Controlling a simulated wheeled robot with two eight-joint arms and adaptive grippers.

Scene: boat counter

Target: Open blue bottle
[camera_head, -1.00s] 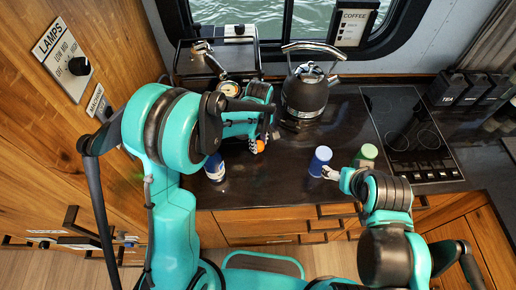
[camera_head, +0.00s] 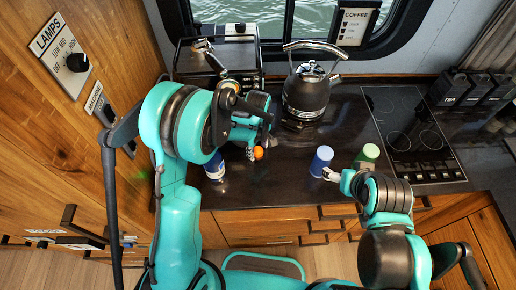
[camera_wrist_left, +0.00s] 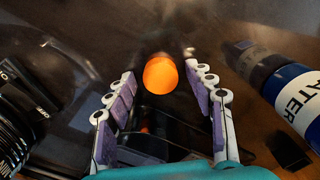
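A blue bottle-like cylinder (camera_head: 321,160) stands upright on the dark counter, right of the middle. My right gripper (camera_head: 329,174) is at its lower right side; the fingers are small and partly hidden, so I cannot tell whether they grip it. My left gripper (camera_head: 253,153) is over the counter left of the blue cylinder. In the left wrist view its fingers (camera_wrist_left: 161,100) are spread apart. An orange round thing (camera_wrist_left: 160,75) shows between the left fingertips with gaps on both sides; it also shows in the head view (camera_head: 258,153).
A bottle with a blue and white WATER label (camera_head: 215,166) stands left of my left gripper. A green cylinder (camera_head: 368,154) stands right of the blue one.

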